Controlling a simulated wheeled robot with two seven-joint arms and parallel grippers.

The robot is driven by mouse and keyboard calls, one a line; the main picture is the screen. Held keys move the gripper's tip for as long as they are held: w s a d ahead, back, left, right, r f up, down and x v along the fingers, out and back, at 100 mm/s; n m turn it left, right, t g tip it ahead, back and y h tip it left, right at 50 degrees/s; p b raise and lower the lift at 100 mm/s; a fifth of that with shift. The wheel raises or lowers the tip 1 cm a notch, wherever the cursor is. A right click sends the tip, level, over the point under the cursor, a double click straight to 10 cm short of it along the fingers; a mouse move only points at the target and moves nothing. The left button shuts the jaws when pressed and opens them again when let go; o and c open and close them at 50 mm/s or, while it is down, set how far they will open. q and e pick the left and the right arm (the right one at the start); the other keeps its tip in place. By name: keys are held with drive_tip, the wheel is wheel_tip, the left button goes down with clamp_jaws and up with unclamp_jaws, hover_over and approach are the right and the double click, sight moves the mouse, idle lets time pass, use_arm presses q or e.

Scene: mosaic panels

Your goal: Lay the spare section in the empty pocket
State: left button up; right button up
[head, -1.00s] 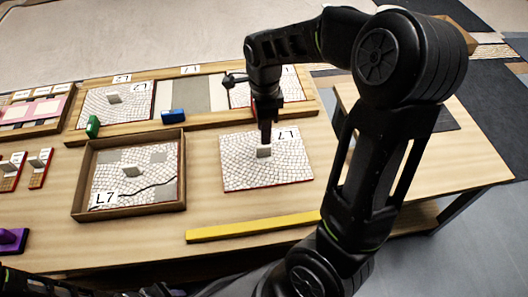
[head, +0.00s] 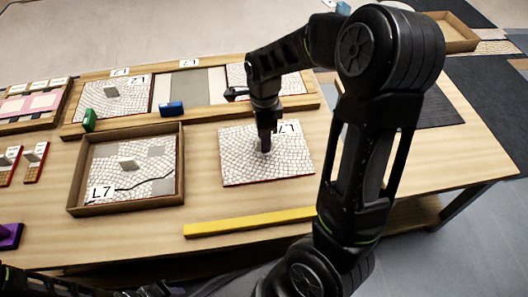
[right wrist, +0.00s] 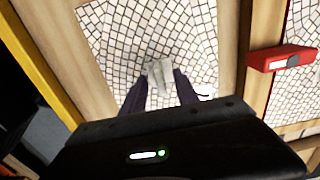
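A loose white mosaic section (head: 240,165) with a grey knob and an L7 label lies flat on the table; it also shows in the right wrist view (right wrist: 110,40). My right gripper (head: 264,149) is low over its middle. In the right wrist view, the fingers (right wrist: 160,85) are spread on either side of the knob (right wrist: 160,72), with small gaps showing. The wooden frame (head: 215,112) behind has an empty grey-floored pocket (head: 185,90) between two mosaic panels. My left gripper is not seen.
A wooden tray (head: 76,190) at left holds a cracked L7 panel with grey patches. Green (head: 89,120) and blue (head: 172,109) blocks sit at the frame's front; a red block (right wrist: 283,58) shows in the right wrist view. A yellow bar (head: 245,222) lies in front.

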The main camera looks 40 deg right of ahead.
drive_tip(key=shift+f, duration=0.65)
drive_tip(key=shift+c, duration=0.3)
clamp_jaws()
drive_tip(key=shift+r, duration=0.1)
idle(0.9)
